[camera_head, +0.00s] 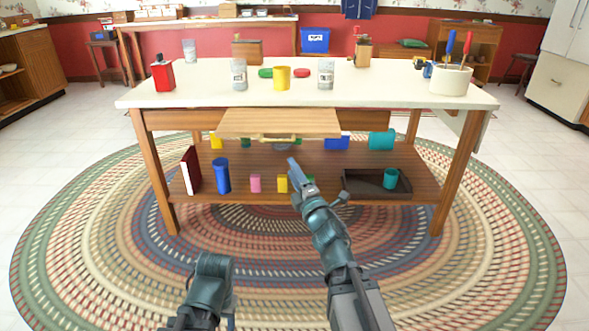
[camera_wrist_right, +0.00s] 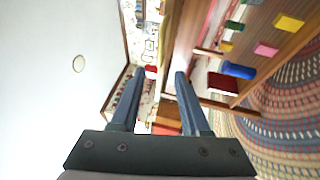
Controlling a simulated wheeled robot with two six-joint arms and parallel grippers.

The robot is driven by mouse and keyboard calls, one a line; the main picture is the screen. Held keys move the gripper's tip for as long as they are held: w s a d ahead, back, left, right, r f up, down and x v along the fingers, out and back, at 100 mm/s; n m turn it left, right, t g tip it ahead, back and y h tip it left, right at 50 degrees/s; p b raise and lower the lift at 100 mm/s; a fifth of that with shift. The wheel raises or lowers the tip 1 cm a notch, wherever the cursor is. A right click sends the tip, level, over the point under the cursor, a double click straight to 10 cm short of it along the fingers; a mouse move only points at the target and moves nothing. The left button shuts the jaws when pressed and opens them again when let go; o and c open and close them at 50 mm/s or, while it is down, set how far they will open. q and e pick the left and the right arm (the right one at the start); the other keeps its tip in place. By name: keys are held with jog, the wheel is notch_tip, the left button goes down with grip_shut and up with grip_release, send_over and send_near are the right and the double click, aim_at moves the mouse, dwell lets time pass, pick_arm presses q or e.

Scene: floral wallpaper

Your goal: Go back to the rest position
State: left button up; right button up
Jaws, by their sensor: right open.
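My right gripper (camera_head: 294,168) is raised in front of the kitchen table, close to the drawer's handle in the picture. In the right wrist view its two fingers (camera_wrist_right: 158,88) are apart with nothing between them. My left arm (camera_head: 208,285) is low at the bottom of the head view, over the rug, and its gripper cannot be made out. The table (camera_head: 215,93) has a wooden drawer (camera_head: 280,122) standing out at its front.
A lower shelf (camera_head: 320,160) holds a blue cup (camera_head: 221,175), a dark tray (camera_head: 362,193) with a teal cup (camera_head: 390,178) and several small blocks. Jars, a yellow cup (camera_head: 281,78) and a white crock (camera_head: 450,80) stand on the tabletop. The braided rug (camera_head: 110,240) is clear.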

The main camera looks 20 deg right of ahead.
jog(key=shift+w, duration=0.1)
jog(key=s+a+f+m+g+h+p, duration=0.1)
jog(key=s+f+m+g+h+p, duration=0.15)
jog(key=f+m+g, duration=0.3)
jog(key=s+a+f+m+g+h+p, duration=0.1)
jog(key=a+f+m+g+h+p, duration=0.2)
jog(key=f+m, duration=0.4)
jog(key=s+a+f+m+g+y+p, duration=0.1)
jog(key=s+a+f+g, duration=0.2)
jog(key=s, duration=0.4)
jog(key=s+a+f+m+g, duration=0.1)
jog(key=s+a+g, duration=0.2)
jog(key=s+g, duration=0.3)
jog(key=s+a+f+m+g+y+p, duration=0.1)
jog(key=s+a+f+m+g, duration=0.15)
jog(key=s, duration=0.55)
notch_tip(320, 180, up, 38)
jog(key=p, duration=3.7)
jog(key=shift+w+a+n, duration=0.15)
jog(key=shift+a+n, duration=0.05)
jog(key=shift+n, duration=0.1)
